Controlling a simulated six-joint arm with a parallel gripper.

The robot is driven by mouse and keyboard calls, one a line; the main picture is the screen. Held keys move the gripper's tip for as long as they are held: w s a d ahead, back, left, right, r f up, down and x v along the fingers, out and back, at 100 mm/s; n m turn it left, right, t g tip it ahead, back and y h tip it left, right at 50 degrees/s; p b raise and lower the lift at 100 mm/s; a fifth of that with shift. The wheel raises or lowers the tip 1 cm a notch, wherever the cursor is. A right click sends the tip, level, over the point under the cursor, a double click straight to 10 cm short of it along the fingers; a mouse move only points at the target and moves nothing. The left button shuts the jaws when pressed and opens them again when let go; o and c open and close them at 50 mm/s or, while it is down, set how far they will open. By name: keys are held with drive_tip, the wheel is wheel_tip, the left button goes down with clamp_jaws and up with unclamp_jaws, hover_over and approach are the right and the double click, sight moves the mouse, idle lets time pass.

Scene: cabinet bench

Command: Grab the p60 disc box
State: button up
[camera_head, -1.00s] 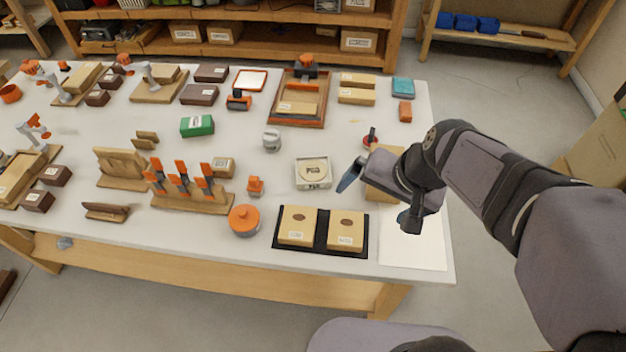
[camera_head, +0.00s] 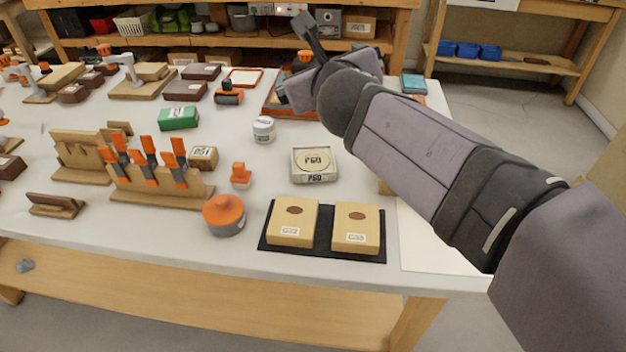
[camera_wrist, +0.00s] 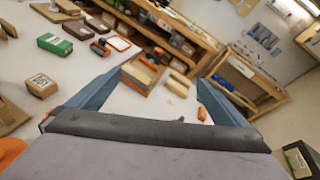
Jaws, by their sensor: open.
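The P60 disc box (camera_head: 314,165) is a small pale square box with a round cream disc on top, marked P60 on the disc and on its front label. It sits on the white table near the middle of the head view. My gripper (camera_head: 294,66) is raised above the back of the table, well behind and above the box and apart from it. In the wrist view its two blue-grey fingers (camera_wrist: 150,95) are spread wide with nothing between them. The P60 box cannot be made out in the wrist view.
A black tray (camera_head: 322,247) with two tan boxes lies in front of the P60 box. An orange-lidded pot (camera_head: 224,215), a small orange-topped piece (camera_head: 241,176) and a white jar (camera_head: 264,130) stand to its left. A green box (camera_head: 178,118) lies farther left. Shelving stands behind the table.

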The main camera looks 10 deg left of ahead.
wheel_tip(320, 180, down, 5)
drive_tip(key=s+a+m+g+b, duration=0.1)
drive_tip(key=s+m+b, duration=0.1)
drive_tip(key=m+b, duration=0.15)
approach(312, 155)
drive_tip(key=shift+w+a+f+m+h+p, duration=0.15)
drive_tip(key=shift+w+a+m+p, duration=0.1)
drive_tip(key=shift+w, duration=0.2)
drive_tip(key=shift+w+a+f+m+h+p, duration=0.15)
drive_tip(key=shift+w+a, duration=0.15)
drive_tip(key=shift+w, duration=0.15)
drive_tip(key=shift+d+b+x, duration=0.2)
drive_tip(key=shift+b+x, duration=0.35)
drive_tip(key=shift+x, duration=3.15)
drive_tip(key=c, duration=1.2)
